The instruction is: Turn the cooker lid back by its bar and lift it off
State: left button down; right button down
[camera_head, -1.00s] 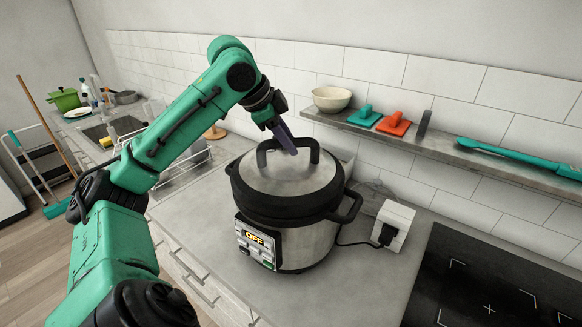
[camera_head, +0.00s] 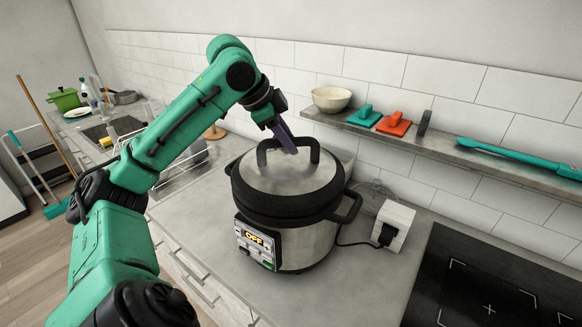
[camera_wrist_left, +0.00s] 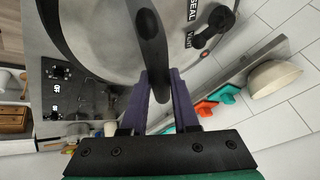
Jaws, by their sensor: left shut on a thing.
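The cooker (camera_head: 300,238) stands on the counter, a steel body with black trim and a front display that reads OFF. Its lid (camera_head: 290,182) is on, with a black bar (camera_head: 267,148) arching over the top. My left gripper (camera_head: 290,149) reaches down from behind at the bar, its purple fingers closed on it. In the left wrist view the bar (camera_wrist_left: 150,40) runs between the two fingers (camera_wrist_left: 158,90), and the lid (camera_wrist_left: 100,50) lies beyond. SEAL lettering and a black valve (camera_wrist_left: 213,25) show at the rim there. My right gripper is not in view.
A shelf (camera_head: 440,146) behind holds a bowl (camera_head: 332,98), teal and orange items and a teal utensil. A white socket box (camera_head: 393,226) with a plug is right of the cooker, and a black hob (camera_head: 490,285) beyond. A dish rack (camera_head: 190,165) is at left.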

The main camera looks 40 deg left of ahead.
pick_arm(q)
jog(key=shift+s+d+r, duration=0.15)
jog(key=shift+d+r, duration=0.05)
jog(key=shift+r, duration=0.25)
jog(key=shift+r+p, duration=1.3)
dwell(1.6)
notch_tip(320, 180, up, 3)
jog(key=p, duration=0.3)
jog(key=shift+r, duration=0.1)
jog(key=shift+f, duration=0.2)
